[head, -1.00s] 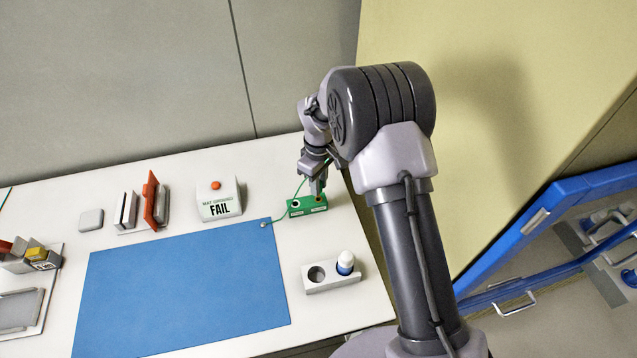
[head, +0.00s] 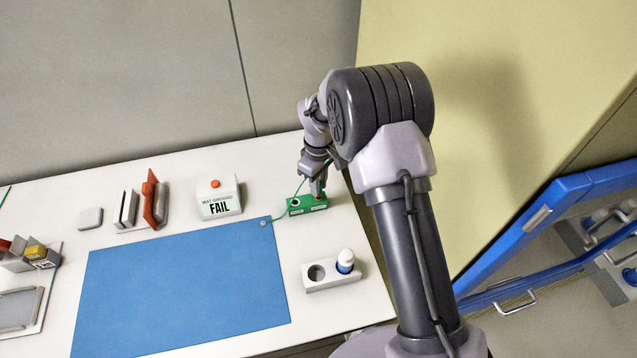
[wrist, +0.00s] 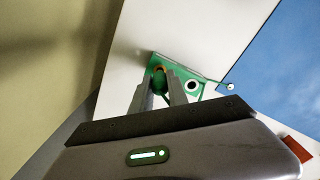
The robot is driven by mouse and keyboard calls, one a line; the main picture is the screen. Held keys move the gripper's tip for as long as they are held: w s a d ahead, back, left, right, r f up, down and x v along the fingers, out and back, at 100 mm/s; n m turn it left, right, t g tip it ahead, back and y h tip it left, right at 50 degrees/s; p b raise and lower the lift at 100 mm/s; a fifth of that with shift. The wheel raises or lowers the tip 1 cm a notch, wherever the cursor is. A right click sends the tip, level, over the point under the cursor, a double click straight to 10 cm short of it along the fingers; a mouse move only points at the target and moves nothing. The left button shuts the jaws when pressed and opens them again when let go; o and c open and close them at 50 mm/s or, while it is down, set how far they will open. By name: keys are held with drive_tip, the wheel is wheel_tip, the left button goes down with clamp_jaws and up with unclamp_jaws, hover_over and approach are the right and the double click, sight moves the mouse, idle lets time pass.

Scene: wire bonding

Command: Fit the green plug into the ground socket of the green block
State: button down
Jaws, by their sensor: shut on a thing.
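The green block (head: 294,208) stands on the white table just past the back right corner of the blue mat; it also shows in the wrist view (wrist: 206,79). One socket (wrist: 192,85) with a white ring is open and empty. My gripper (head: 318,195) is low over the block's other end, and in the wrist view its fingers (wrist: 165,82) are shut at the brown-ringed socket (wrist: 158,69). The green plug is mostly hidden between the fingers. I cannot tell how deep it sits. A green cord (head: 299,187) runs from near the gripper.
A grey box reading "MAT GROUND FAIL" (head: 219,208) with an orange button stands left of the block. The blue mat (head: 180,290) lies in front. A grey holder (head: 318,273) with a white and blue bottle (head: 345,261) stands front right. A rack with an orange board (head: 150,200) is farther left.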

drive_tip(key=shift+f+b, duration=0.95)
drive_tip(key=shift+f, duration=0.55)
drive_tip(key=c, duration=1.2)
unclamp_jaws()
wheel_tip(320, 180, up, 18)
drive_tip(key=p, duration=0.5)
drive_tip(key=shift+f, duration=0.2)
